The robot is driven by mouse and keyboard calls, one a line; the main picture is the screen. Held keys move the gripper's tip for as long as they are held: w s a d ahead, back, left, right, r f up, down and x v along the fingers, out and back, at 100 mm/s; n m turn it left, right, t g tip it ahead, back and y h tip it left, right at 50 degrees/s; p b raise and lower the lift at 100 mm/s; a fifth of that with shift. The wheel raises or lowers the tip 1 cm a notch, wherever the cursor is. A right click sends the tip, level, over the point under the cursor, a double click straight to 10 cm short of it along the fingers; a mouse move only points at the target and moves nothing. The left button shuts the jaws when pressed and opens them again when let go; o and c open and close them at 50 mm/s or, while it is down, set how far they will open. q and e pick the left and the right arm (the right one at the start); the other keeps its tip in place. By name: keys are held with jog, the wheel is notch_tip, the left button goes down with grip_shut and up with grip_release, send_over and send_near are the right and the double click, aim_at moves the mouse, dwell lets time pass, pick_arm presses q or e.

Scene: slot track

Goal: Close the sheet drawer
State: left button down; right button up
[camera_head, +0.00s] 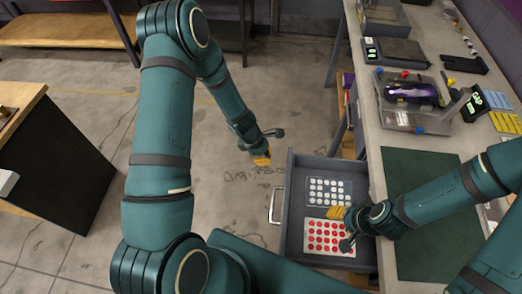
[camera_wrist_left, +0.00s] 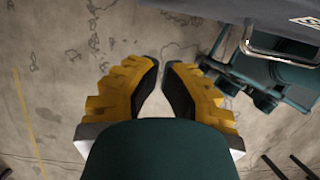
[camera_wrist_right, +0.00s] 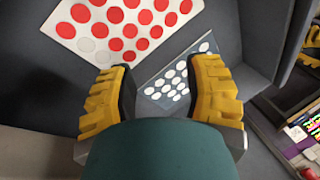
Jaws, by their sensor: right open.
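The sheet drawer (camera_head: 284,240) is a grey drawer pulled out from under the bench. Its metal handle (camera_head: 273,206) is on its left front face and also shows in the left wrist view (camera_wrist_left: 285,58). Inside lie a sheet of red dots (camera_head: 328,236) and a sheet of white dots (camera_head: 330,192). My left gripper (camera_head: 265,160) is above the floor, beyond and left of the drawer, apart from the handle. Its fingertips are close with a narrow gap, nothing between them. My right gripper (camera_head: 337,212) is open and empty, over the drawer's inside.
The bench top (camera_head: 359,95) holds a dark green mat (camera_head: 415,165), a purple model car (camera_head: 412,93) and a small scale (camera_head: 392,51). A wooden-topped dark cabinet (camera_head: 50,165) stands at the left. The floor left of the drawer is clear.

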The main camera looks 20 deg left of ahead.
jog(key=shift+f, duration=0.3)
jog(key=shift+r, duration=0.2)
pick_arm(q)
jog(key=shift+w+d+f, duration=0.2)
jog(key=shift+d+f, duration=0.05)
jog(key=shift+d, duration=0.5)
jog(key=shift+w+d+f, duration=0.25)
jog(key=shift+d, duration=0.5)
jog(key=shift+w+d+f, duration=0.2)
jog(key=shift+d+f, duration=0.05)
jog(key=shift+d, duration=0.5)
jog(key=shift+d, duration=0.1)
